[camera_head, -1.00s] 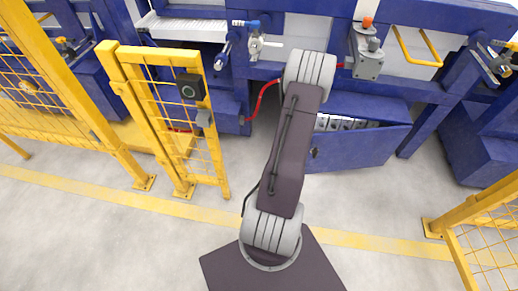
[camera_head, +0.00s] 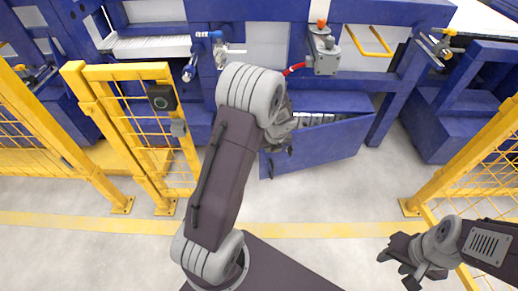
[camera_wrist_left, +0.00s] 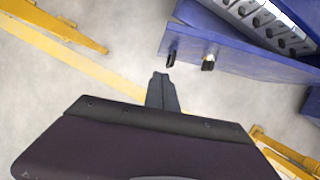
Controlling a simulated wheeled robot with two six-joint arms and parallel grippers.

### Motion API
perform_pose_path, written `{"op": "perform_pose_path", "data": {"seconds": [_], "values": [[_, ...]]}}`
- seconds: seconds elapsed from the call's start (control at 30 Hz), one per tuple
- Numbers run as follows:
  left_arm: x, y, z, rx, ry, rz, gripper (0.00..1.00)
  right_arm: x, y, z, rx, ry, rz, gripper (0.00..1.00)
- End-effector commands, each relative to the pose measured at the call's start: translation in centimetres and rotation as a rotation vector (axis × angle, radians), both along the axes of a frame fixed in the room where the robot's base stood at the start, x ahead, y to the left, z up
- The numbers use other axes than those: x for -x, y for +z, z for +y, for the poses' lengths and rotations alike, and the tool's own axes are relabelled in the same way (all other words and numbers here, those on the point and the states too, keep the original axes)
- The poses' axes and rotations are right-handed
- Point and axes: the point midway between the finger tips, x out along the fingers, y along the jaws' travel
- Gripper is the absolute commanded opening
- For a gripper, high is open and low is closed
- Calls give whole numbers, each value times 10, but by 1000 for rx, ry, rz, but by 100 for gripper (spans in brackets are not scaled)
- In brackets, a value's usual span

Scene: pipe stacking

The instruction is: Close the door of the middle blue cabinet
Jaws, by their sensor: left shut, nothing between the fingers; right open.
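The blue cabinet door (camera_head: 330,143) stands open below the blue bench frame, its free left edge swung out towards me. In the left wrist view the door (camera_wrist_left: 240,62) shows from close up, with a black handle (camera_wrist_left: 170,58) and a small brass-and-black latch (camera_wrist_left: 208,63) near its free edge. My left gripper (camera_head: 277,148) is at the door's left edge, partly hidden by my arm. In the left wrist view my left gripper (camera_wrist_left: 160,78) is shut and empty, just short of the handle with a visible gap. My right gripper (camera_head: 394,262) is open and empty over the floor at right.
The cabinet's inside (camera_head: 312,118) holds a row of light-coloured parts. A yellow mesh gate (camera_head: 150,130) stands left, and another yellow fence (camera_head: 455,165) stands right, near my right arm. The floor (camera_head: 330,200) before the door is clear.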

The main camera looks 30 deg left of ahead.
Motion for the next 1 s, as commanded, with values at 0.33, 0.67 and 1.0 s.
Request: {"op": "perform_pose_path", "data": {"seconds": [0.33, 0.67, 1.0], "values": [[-13, -59, 16, 0, 6, 1, 0, 0, -42, 0, 0, 0, 0, 42], [-38, -94, 44, 0, 9, -3, 0, 0, -66, 0, 0, 0, 0, 42], [-51, -93, 59, 0, 3, 0, 0, 0, -70, 0, 0, 0, 0, 42]]}}
